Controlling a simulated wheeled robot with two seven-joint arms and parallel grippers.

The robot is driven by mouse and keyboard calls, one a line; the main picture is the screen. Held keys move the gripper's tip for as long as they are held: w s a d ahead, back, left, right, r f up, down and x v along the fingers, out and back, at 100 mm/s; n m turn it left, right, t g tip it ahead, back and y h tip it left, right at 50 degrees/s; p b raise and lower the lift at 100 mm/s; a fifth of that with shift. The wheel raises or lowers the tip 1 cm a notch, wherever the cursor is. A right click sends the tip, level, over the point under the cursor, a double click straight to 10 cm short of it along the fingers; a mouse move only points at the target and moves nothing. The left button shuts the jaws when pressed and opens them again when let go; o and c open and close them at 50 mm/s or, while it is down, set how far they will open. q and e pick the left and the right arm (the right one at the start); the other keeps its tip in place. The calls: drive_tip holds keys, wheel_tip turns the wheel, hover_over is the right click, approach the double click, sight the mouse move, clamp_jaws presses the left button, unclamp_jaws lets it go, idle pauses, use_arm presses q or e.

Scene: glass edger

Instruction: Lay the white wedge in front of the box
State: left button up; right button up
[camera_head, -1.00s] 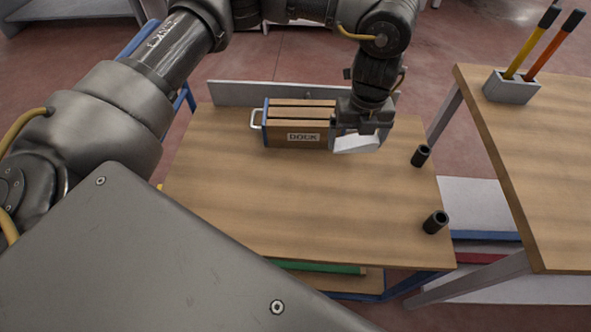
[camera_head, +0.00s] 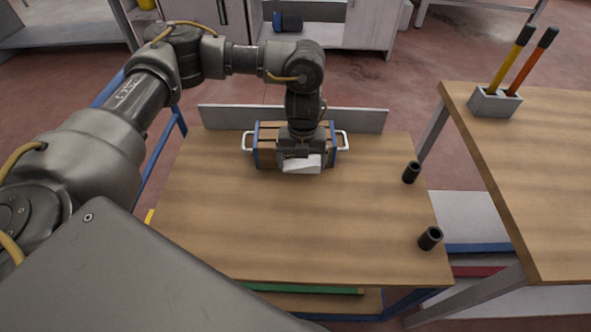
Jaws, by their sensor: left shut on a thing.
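The white wedge (camera_head: 301,164) is in my left gripper (camera_head: 301,154), which points down and is shut on it. The wedge is at the near face of the wooden box (camera_head: 267,150), around the middle of its width. I cannot tell whether the wedge touches the table or the box. The box has blue edges and a white handle at each end, and it stands near the back of the wooden table (camera_head: 280,220). My gripper and wrist hide the middle of the box and its label. My right gripper is not in view.
A low grey board (camera_head: 360,120) stands along the table's back edge. Two black cylinders, a far one (camera_head: 411,172) and a near one (camera_head: 430,238), stand near the right edge. A second table at right bears a grey block (camera_head: 494,102) with two upright sticks. The table's front is clear.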

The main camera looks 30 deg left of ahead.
sight(296, 178)
use_arm(q)
drive_tip(key=shift+a+f, duration=0.35)
drive_tip(key=shift+f, duration=0.1)
drive_tip(key=shift+a+f, duration=0.2)
drive_tip(key=shift+f, duration=0.05)
drive_tip(key=f, duration=0.3)
drive_tip(key=shift+a+f, duration=0.35)
drive_tip(key=shift+f, duration=0.05)
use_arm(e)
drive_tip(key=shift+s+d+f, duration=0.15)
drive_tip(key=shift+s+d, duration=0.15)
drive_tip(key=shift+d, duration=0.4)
use_arm(q)
drive_tip(key=shift+f+b, duration=0.1)
drive_tip(key=shift+b, duration=0.2)
drive_tip(key=o, duration=0.8)
